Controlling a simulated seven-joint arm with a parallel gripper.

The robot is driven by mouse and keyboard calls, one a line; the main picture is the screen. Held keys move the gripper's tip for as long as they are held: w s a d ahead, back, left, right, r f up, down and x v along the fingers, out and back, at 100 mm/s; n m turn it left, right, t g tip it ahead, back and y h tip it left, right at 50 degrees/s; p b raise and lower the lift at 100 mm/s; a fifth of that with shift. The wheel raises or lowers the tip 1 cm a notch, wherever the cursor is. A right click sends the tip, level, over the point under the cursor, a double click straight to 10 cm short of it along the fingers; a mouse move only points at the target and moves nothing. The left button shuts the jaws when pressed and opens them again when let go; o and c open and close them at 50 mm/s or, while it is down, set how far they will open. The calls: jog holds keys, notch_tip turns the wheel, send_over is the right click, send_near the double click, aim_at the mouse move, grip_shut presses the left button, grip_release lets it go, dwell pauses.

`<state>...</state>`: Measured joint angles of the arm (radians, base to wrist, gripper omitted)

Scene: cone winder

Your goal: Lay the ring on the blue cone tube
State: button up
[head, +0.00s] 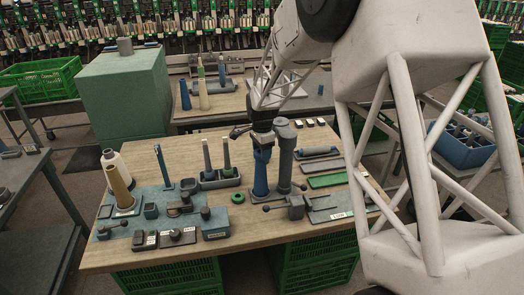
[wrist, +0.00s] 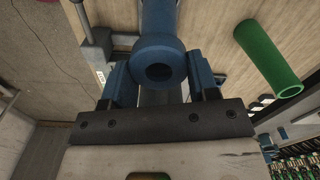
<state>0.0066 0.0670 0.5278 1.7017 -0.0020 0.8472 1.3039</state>
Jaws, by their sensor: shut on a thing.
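My gripper (head: 262,146) points down and is shut at the upper end of the blue cone tube (head: 260,180), which is upright beside a tall grey post. In the wrist view my gripper's two blue fingers (wrist: 158,80) flank the tube's rounded, wider end (wrist: 160,52), which has a dark hole in its middle. Whether the tube's foot touches the surface below is unclear.
The grey post (head: 284,160) stands close right of the tube. A holder (head: 220,179) with two slim cones is to the left. A green hollow tube (wrist: 268,58) shows in the wrist view. Clamps and blocks crowd the table's (head: 150,258) left; its front strip is clear.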

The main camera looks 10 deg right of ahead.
jog(key=shift+f, duration=0.35)
dwell(0.5)
jog(key=o, duration=1.3)
jog(key=shift+c, duration=0.2)
jog(key=shift+r, duration=0.2)
jog(key=shift+r, duration=3.8)
